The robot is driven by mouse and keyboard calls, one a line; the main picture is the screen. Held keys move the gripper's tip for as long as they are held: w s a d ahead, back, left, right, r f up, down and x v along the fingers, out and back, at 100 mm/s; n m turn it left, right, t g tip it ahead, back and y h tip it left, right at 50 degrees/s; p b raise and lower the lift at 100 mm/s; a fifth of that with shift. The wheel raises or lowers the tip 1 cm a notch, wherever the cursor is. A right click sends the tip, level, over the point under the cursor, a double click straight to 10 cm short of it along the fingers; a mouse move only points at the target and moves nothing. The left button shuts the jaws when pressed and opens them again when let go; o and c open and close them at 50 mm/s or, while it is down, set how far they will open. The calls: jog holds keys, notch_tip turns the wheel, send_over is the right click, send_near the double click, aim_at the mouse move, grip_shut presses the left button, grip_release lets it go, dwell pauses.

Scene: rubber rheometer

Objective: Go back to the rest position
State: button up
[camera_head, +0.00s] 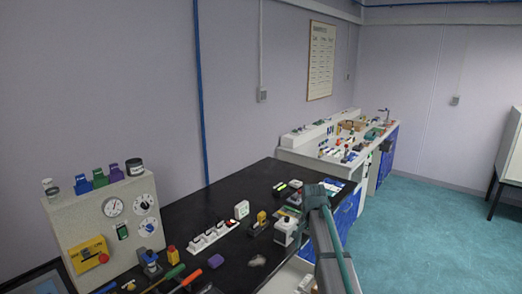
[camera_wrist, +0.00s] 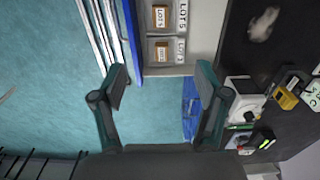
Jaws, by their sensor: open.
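My gripper (camera_wrist: 160,84) is open and empty in the wrist view, its two dark teal fingers wide apart. Between and beyond the fingers lie the teal floor (camera_wrist: 155,115) and the edge of a light grey tray (camera_wrist: 170,71) with boxed samples labelled "LOT 5". Nothing touches the fingertips. In the head view my arm reaches up from the lower right, along the front edge of the black bench (camera_head: 180,208). The fingers are too small there to make out.
A grey panel with gauges (camera_head: 88,215) stands at the bench's left. A white device (camera_head: 285,230) and a yellow-black tool (camera_head: 258,222) stand near my arm. A second, white bench (camera_head: 310,150) with small items is farther back.

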jog(key=s+f+n+g+b, duration=0.3)
jog(key=s+f+b, duration=0.5)
jog(key=s+f, duration=2)
jog(key=s+f+n+g+b, duration=0.3)
jog(key=s+f+b, duration=0.6)
jog(key=s+f, duration=1.8)
notch_tip(320, 180, down, 7)
jog(key=shift+s+r+n+g, duration=0.2)
jog(key=shift+s+n+g, duration=0.2)
jog(key=shift+n, duration=0.5)
